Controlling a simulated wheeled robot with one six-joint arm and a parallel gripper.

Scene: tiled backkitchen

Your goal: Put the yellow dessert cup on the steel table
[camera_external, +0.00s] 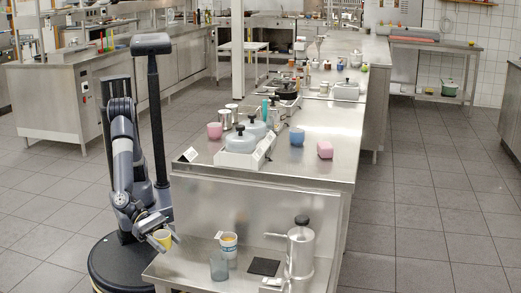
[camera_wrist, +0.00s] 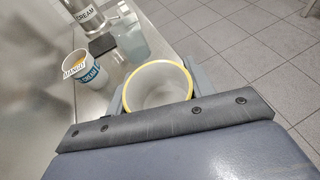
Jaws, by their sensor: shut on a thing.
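The yellow dessert cup (camera_external: 163,239) is in my gripper (camera_external: 160,236), beside the left end of the steel table. In the wrist view the cup (camera_wrist: 157,86) shows a yellow rim and a pale, empty-looking inside, with a grey finger on each side of it. My gripper is shut on the cup, which the wrist view shows from above, mouth toward the camera. The steel table's low front surface (camera_external: 198,268) lies just right of the cup. Its raised rear top (camera_external: 330,180) stands higher behind an upright steel panel.
The glass (camera_wrist: 133,42) is close to the held cup in the wrist view. The tiled floor at right is clear.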

